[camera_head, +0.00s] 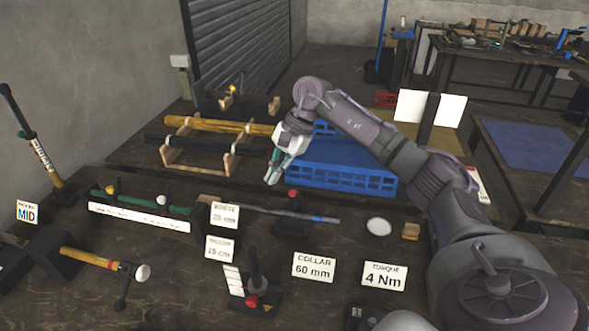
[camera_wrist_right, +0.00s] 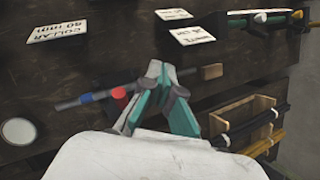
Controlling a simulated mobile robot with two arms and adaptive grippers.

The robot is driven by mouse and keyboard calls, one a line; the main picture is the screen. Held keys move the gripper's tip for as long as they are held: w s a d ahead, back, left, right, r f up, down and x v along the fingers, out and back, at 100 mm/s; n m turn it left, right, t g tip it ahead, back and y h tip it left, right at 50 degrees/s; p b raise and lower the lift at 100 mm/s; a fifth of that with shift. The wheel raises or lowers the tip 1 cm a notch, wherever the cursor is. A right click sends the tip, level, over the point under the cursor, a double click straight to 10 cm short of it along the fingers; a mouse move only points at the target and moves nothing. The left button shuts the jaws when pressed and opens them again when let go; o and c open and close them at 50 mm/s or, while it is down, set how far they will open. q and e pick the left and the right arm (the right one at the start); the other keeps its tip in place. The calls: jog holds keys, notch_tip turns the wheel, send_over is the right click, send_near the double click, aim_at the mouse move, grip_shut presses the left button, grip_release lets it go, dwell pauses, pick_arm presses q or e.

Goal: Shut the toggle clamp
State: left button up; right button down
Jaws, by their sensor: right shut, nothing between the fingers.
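The knob (camera_wrist_right: 119,92) and rod (camera_wrist_right: 99,95) also show in the wrist view. My right gripper (camera_head: 272,181) is shut and empty, above and behind the rod, apart from both devices. Its fingertips (camera_wrist_right: 158,68) meet in the wrist view. My left gripper is out of view.
A blue crate (camera_head: 340,178) lies behind my right gripper. Wooden racks (camera_head: 172,155) with bars stand to its left.

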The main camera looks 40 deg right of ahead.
jog(key=d+r+n+g+h+p, duration=0.1)
jog(key=d+r+n+h, duration=0.5)
jog(key=r, duration=0.3)
jog(key=m+p, duration=0.1)
jog(key=p, duration=0.1)
send_over(295, 194)
jog(key=w+d, duration=0.4)
notch_tip(295, 194, down, 9)
jog(key=a+f+p, duration=0.1)
jog(key=s+f+p, duration=0.1)
jog(key=f, duration=0.1)
jog(key=shift+s+a+f, duration=0.1)
jog(key=shift+s+a, duration=0.1)
jog(key=shift+a, duration=0.2)
jog(key=shift+s+a+f, duration=0.2)
jog(key=shift+a+f, duration=0.1)
jog(key=shift+f, duration=0.1)
